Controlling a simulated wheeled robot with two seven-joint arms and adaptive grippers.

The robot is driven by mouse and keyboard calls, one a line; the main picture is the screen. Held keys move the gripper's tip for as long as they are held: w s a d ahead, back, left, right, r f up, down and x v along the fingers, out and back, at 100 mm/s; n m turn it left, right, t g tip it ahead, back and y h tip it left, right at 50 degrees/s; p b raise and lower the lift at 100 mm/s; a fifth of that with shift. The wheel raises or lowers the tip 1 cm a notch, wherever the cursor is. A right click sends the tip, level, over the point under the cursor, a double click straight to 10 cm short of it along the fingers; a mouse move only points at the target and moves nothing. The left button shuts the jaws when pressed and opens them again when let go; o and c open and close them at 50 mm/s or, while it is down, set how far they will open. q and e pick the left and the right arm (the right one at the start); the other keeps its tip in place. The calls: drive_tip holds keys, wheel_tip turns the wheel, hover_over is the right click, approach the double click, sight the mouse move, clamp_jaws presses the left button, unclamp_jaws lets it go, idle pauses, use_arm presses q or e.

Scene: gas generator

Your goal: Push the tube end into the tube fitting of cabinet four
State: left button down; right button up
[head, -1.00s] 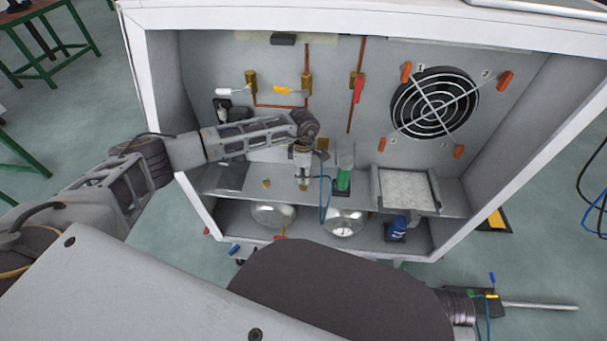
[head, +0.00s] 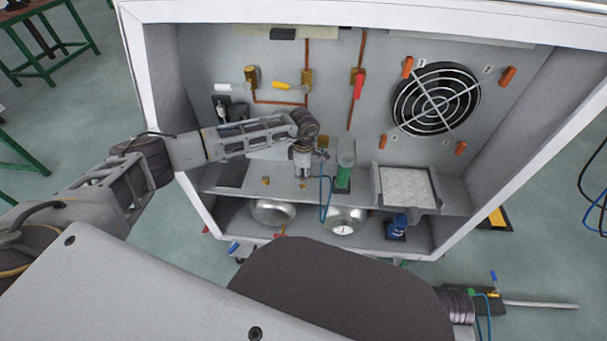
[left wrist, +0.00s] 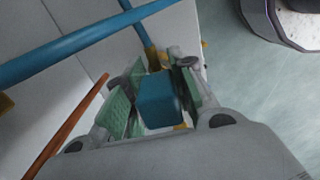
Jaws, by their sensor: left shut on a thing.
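My left gripper (head: 302,170) reaches into the open cabinet from the left, above its shelf. In the left wrist view the gripper's green-padded fingers (left wrist: 155,100) are shut on a blue piece (left wrist: 157,98), apparently the tube end. Blue tube (head: 324,200) hangs in a loop just right of the gripper, and blue tubing also crosses the left wrist view (left wrist: 75,45). Small brass fittings (head: 265,181) stand on the shelf beside the gripper. Another brass piece (left wrist: 156,60) shows beyond the fingers. The cabinet's number and any contact with the tube fitting are not clear.
The shelf also holds a green cylinder (head: 344,172) and a tray (head: 424,208) on the right. A fan (head: 436,98), copper pipes (head: 306,60) and coloured valve handles (head: 358,88) are on the back wall.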

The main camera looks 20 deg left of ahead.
use_arm(q)
drive_tip(key=shift+f+b, duration=0.4)
drive_tip(key=shift+f, duration=0.3)
drive_tip(key=c, duration=1.1)
unclamp_jaws()
drive_tip(key=shift+r, duration=6)
